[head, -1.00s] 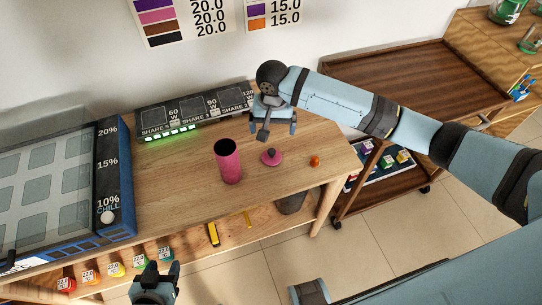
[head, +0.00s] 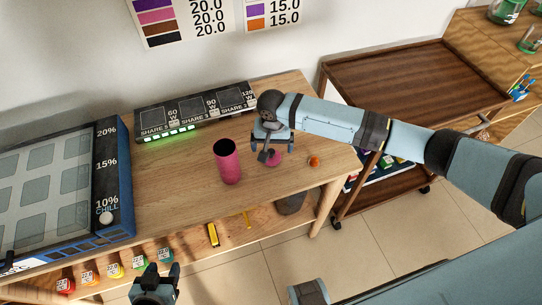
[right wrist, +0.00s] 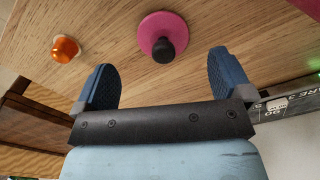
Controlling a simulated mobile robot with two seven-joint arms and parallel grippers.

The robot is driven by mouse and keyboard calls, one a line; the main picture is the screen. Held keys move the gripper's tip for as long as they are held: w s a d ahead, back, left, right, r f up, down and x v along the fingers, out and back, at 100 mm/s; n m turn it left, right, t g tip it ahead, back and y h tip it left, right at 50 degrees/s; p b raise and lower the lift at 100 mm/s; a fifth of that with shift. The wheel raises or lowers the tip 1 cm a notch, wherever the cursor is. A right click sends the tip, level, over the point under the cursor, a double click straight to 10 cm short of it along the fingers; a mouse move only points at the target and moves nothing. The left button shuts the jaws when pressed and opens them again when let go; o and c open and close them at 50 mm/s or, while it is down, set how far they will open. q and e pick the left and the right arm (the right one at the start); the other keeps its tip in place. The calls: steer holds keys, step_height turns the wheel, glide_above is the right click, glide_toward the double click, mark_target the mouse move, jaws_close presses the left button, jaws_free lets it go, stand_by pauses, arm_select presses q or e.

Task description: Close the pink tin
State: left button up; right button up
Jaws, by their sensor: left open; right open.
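The pink tin (head: 228,163) stands upright and uncovered on the wooden table, its dark inside showing. Its pink lid (head: 275,159) lies on the table to the right of the tin, partly hidden behind my right gripper in the head view. In the right wrist view the lid (right wrist: 157,31) shows whole, with a black knob on top, ahead of and between my open fingers. My right gripper (head: 270,146) is open and empty above the lid; its fingers show in the right wrist view (right wrist: 160,78). My left gripper (head: 157,271) is open and empty at the bottom, in front of the table.
A small orange object (head: 314,161) sits right of the lid, and also shows in the wrist view (right wrist: 65,49). A black sign strip (head: 197,111) stands along the table's back. A blue-framed case (head: 116,175) fills the left. A brown cart (head: 420,82) stands right.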

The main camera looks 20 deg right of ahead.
mark_target(271, 151)
steer(key=shift+w+a+f, duration=0.1)
steer(key=shift+f, duration=2.5)
steer(key=shift+c, duration=0.2)
steer(key=c, duration=1)
